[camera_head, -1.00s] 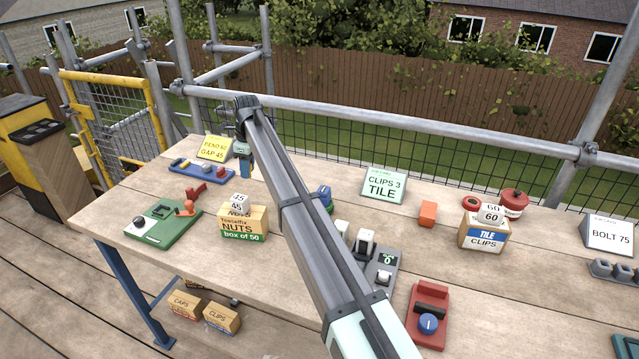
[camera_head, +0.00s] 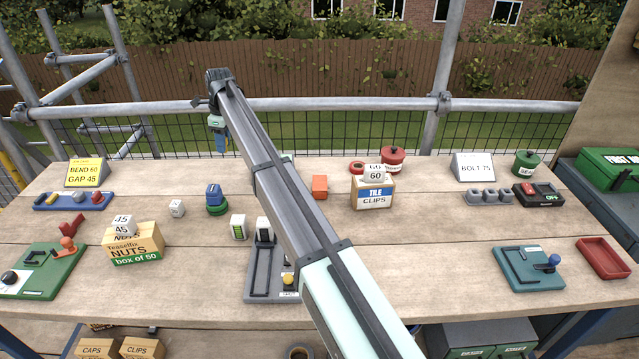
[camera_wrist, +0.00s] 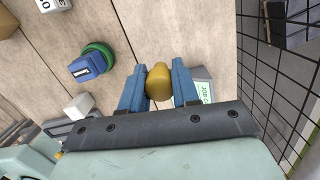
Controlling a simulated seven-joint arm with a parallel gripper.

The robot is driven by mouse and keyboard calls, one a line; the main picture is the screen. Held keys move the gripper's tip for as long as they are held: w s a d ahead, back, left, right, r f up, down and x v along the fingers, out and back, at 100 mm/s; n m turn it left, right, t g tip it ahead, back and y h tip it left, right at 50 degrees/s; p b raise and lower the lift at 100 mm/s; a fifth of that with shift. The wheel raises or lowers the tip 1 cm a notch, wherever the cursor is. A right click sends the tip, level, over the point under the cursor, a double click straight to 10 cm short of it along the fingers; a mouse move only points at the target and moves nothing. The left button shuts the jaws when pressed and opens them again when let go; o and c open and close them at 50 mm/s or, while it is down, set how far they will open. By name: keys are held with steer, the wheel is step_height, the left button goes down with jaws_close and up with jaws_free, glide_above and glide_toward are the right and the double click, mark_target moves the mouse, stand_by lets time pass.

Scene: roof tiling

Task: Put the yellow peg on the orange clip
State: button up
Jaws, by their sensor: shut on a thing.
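My gripper (camera_wrist: 159,88) is shut on the yellow peg (camera_wrist: 158,82), a rounded yellow piece between the blue fingertips in the wrist view. In the head view my gripper (camera_head: 219,134) hangs beyond the back left part of the table, and the peg cannot be made out there. An orange block (camera_head: 319,186) stands on the table right of my arm, left of the tile clips box. I cannot tell which of these is the orange clip.
A blue cube on a green ring (camera_head: 215,200) and a small white cube (camera_head: 177,208) stand below my gripper. The nuts box (camera_head: 135,243) is at the left. A railing (camera_head: 350,104) runs behind the table. Bare wood lies right of my arm (camera_head: 430,240).

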steer(key=w+d+r+m, duration=0.1)
steer(key=w+d, duration=0.2)
steer(key=d, duration=0.9)
steer(key=m, duration=0.5)
glide_above(318, 182)
steer(key=shift+t, duration=0.3)
steer(key=shift+s+d+f, duration=0.1)
steer(key=shift+d+f, duration=0.05)
steer(key=shift+f, duration=2.2)
steer(key=shift+s+d+f, duration=0.1)
steer(key=shift+f, duration=2.2)
steer(key=o, duration=1)
steer(key=shift+f, duration=0.1)
